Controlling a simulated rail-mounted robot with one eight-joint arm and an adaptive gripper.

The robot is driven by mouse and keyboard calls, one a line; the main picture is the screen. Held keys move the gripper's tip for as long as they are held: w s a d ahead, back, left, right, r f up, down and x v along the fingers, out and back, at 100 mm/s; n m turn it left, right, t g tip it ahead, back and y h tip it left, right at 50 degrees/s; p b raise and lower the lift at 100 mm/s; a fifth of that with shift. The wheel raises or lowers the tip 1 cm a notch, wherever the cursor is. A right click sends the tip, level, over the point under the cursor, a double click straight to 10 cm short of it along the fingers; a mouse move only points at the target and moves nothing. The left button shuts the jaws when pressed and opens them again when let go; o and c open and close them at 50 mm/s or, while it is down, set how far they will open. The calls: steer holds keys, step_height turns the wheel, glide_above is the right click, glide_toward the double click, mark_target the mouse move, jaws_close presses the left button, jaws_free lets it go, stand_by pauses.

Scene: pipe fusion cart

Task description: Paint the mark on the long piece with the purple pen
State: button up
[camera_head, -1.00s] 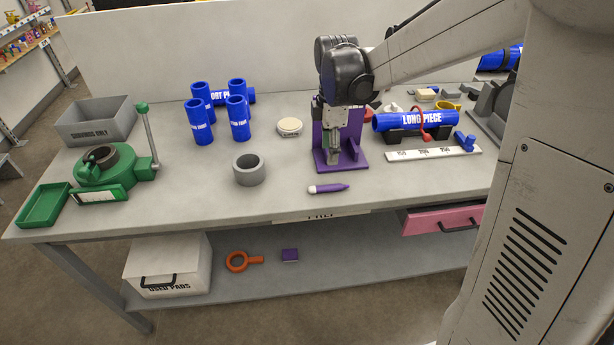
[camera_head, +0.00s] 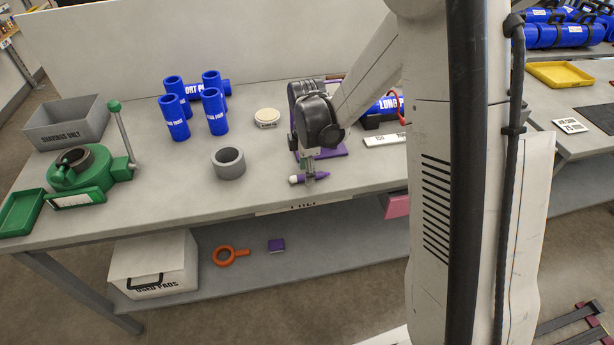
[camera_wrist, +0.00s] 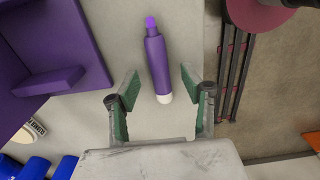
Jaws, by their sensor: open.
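The purple pen (camera_wrist: 155,62) lies on the bench top, its white end toward my gripper in the wrist view. In the head view the pen (camera_head: 319,176) lies near the front edge, partly covered by my gripper. My gripper (camera_wrist: 157,82) is open, with a green-padded finger on each side of the pen's white end and gaps on both sides. It also shows in the head view (camera_head: 309,180). The blue long piece (camera_head: 381,108) lies at the back right, mostly hidden behind my arm. Its mark cannot be made out.
The purple stand (camera_wrist: 50,45) is close beside my gripper. A grey ring (camera_head: 228,163) and several blue pipes (camera_head: 217,116) stand to the left. A white ruler strip (camera_head: 386,139) lies at right.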

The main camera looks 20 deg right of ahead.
steer(key=shift+f, duration=0.55)
steer(key=shift+c, duration=0.5)
steer(key=c, duration=0.9)
steer(key=shift+r, duration=0.1)
